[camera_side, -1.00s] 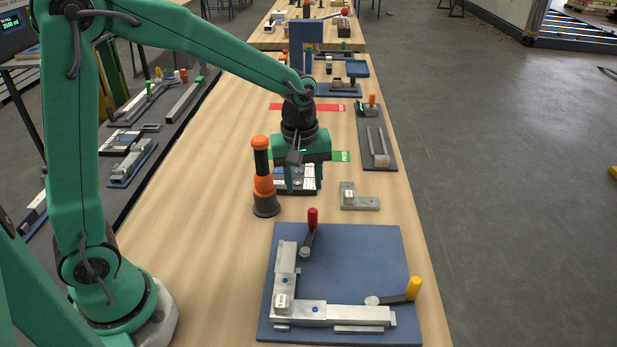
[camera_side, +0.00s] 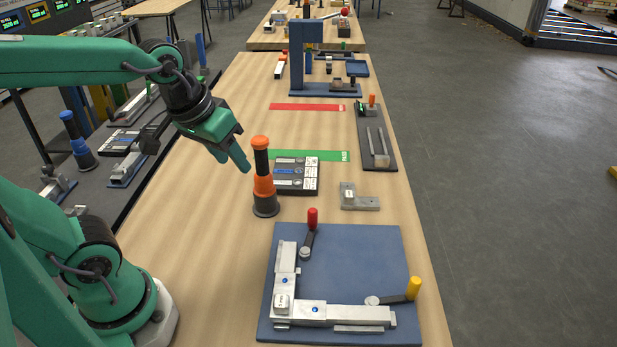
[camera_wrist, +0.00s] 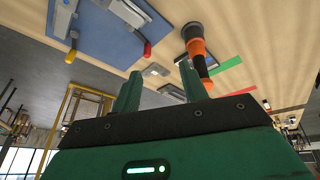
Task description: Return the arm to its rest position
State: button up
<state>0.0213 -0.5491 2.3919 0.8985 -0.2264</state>
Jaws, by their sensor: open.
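My green gripper (camera_side: 240,148) hangs tilted above the left part of the wooden table in the side view, left of the orange-and-black post (camera_side: 263,180). In the wrist view its two green fingers (camera_wrist: 160,92) stand apart with nothing between them. The post also shows in the wrist view (camera_wrist: 197,52), beyond the right finger. No rest mark or cradle can be made out.
A blue plate (camera_side: 375,260) with metal bars and red and yellow handled clamps lies in front. A black box (camera_side: 297,177), an L-shaped metal bracket (camera_side: 362,203) and a dark fixture board (camera_side: 375,145) lie beyond. A blue stand (camera_side: 305,60) rises farther back.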

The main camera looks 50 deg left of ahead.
jog(key=shift+s+a+r+m+t, duration=0.15)
jog(key=shift+s+m+t, duration=0.1)
jog(key=shift+s+m, duration=0.55)
jog(key=shift+s+a+f+m+t, duration=0.15)
jog(key=shift+s+m+t, duration=0.2)
jog(key=shift+s, duration=0.7)
jog(key=shift+r, duration=0.1)
